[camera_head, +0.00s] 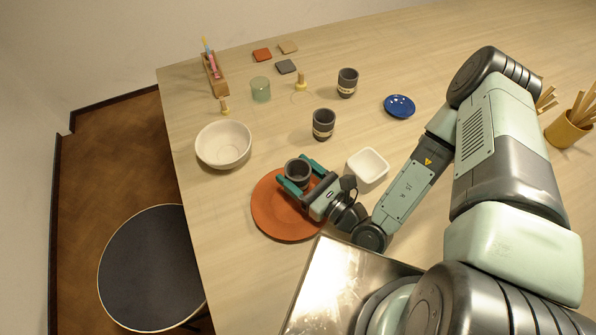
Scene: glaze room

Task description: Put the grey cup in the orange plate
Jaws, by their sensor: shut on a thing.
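My gripper (297,175) is shut on a grey cup (298,169), with teal fingers on either side of it. The cup is upright, its open mouth facing up. It appears over the upper right part of the orange plate (275,218), which lies flat on the table. I cannot tell whether the cup's base touches the plate. The gripper and wrist hide part of the plate's right side. Two more grey cups with a pale band, one in the middle (323,124) and one farther back (347,82), stand on the table.
A white bowl (223,145) is left of the plate, and a square white dish (367,166) is right of my gripper. A blue plate (399,106), a green glass (260,90) and a wooden holder (215,76) stand farther back.

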